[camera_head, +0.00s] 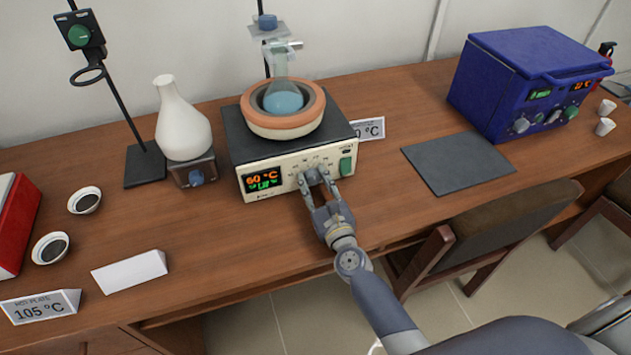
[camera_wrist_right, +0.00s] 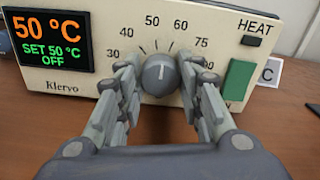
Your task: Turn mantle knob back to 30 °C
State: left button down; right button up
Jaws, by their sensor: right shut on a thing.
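The heating mantle (camera_head: 246,150) stands on the bench, with a round-bottom flask of blue liquid (camera_head: 283,97) in its orange bowl. In the right wrist view its display (camera_wrist_right: 48,42) reads 50 °C, SET 50 °C, OFF. The grey mantle knob (camera_wrist_right: 160,75) sits on the front panel below a scale from 30 upward; its white mark points nearly straight up, close to the 50. My right gripper (camera_head: 313,178) is shut on the knob, one finger on each side, also in the wrist view (camera_wrist_right: 158,88). My left gripper is not in view.
A green switch (camera_wrist_right: 237,80) is right of the knob. A white flask (camera_head: 180,118) on a small base stands left of the mantle. A dark mat (camera_head: 457,163) and blue furnace (camera_head: 515,80) are to the right. A chair (camera_head: 480,225) stands at the bench front.

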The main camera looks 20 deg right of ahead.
jog(key=n, duration=0.3)
jog(key=shift+n, duration=0.4)
jog(key=n+p, duration=0.1)
jog(key=n, duration=0.2)
jog(key=shift+n, duration=0.3)
jog(key=n+p, duration=0.1)
jog(key=n, duration=0.2)
jog(key=shift+a+n, duration=0.1)
jog(key=shift+n, duration=0.2)
jog(key=shift+n+p, duration=0.6)
jog(key=shift+n, duration=1.3)
jog(key=o, duration=1.1)
jog(key=shift+c, duration=0.2)
